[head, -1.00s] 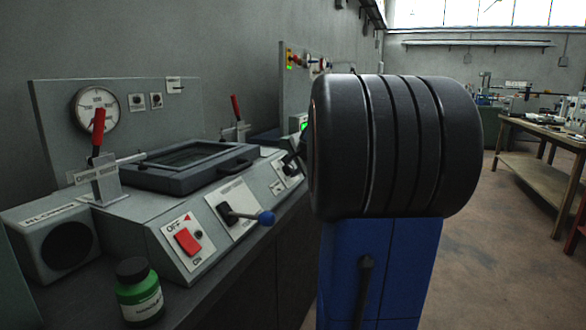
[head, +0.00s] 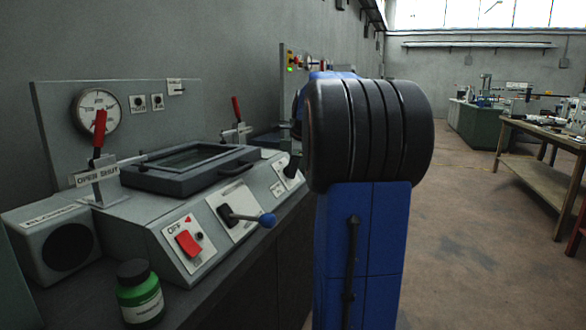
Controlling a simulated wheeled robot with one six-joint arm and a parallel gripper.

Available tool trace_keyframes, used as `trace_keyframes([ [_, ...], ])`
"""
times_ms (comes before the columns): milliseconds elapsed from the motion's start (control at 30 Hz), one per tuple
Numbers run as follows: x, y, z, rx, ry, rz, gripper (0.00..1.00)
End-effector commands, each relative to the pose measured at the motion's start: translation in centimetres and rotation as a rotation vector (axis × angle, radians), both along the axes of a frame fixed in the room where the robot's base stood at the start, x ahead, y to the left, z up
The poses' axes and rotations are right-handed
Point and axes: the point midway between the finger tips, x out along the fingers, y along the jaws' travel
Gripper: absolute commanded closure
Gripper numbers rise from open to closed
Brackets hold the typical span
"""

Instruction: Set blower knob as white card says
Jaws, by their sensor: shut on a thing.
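The machine's sloping grey front panel (head: 150,235) fills the left of the head view. A dark knob-like part (head: 293,166) stands over a pale plate at the panel's right end, close beside my arm. I cannot tell whether it is the blower knob. A small white card or plate (head: 175,87) is on the upright back panel, its writing too small to read. My gripper is not visible; my black and blue arm blocks the area right of the panel.
A red OFF switch (head: 187,244) and a blue-tipped lever (head: 266,220) are on the panel. A green-bodied bottle (head: 140,294) stands at the front ledge. Two red-handled levers, a lidded frame (head: 188,165) and a dial gauge (head: 97,110) are behind. Floor at right is clear.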

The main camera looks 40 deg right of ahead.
Motion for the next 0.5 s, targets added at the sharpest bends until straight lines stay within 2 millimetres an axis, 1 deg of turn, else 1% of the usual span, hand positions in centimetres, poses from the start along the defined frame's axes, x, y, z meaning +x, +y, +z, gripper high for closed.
trace_keyframes([
  [500, 0.54, -0.50, 0.13, 0.361, 0.149, -0.290, 0.91],
])
